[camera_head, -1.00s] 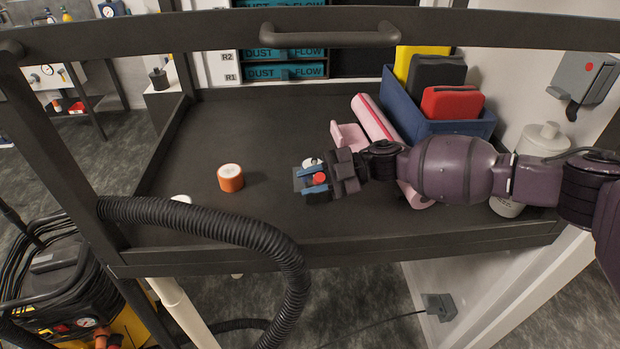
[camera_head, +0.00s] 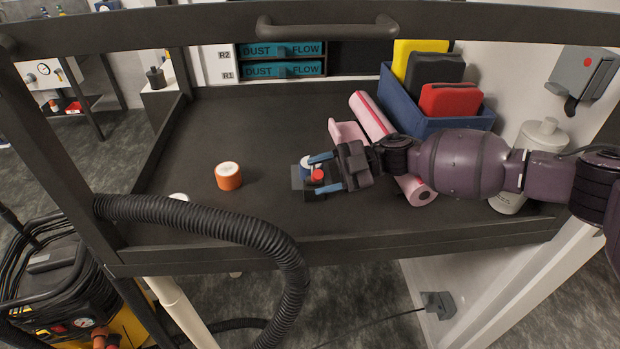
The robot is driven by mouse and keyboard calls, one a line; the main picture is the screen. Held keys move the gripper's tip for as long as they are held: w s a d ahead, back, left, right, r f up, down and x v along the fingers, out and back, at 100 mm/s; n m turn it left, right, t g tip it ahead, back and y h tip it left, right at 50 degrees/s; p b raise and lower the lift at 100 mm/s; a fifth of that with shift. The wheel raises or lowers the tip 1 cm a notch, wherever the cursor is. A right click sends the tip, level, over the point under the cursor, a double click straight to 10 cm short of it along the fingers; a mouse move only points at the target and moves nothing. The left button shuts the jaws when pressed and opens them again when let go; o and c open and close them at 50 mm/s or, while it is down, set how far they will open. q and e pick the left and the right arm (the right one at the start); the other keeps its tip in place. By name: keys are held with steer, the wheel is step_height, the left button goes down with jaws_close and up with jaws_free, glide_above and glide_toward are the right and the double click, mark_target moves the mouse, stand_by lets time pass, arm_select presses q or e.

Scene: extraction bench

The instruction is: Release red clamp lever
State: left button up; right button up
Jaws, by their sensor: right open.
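The red clamp lever shows as a small red knob (camera_head: 317,176) on a small fixture with a grey plate (camera_head: 298,178) on the dark bench. My right gripper (camera_head: 322,172) comes in from the right, with blue fingertips spread above and below the red knob. The jaws are open, and I cannot tell whether either finger touches the knob. A blue and white part (camera_head: 306,163) sits just behind the knob, partly hidden by the upper finger. My left gripper is not in view.
An orange cylinder with a white top (camera_head: 228,176) stands to the left. A blue bin (camera_head: 440,128) with sponge-like blocks and a pink roll (camera_head: 372,117) lie behind my right arm. A black hose (camera_head: 230,222) crosses the front edge.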

steer(key=w+d+b, duration=0.1)
steer(key=d, duration=0.6)
steer(key=shift+d+r, duration=0.4)
steer(key=shift+r, duration=0.05)
steer(key=shift+w, duration=0.1)
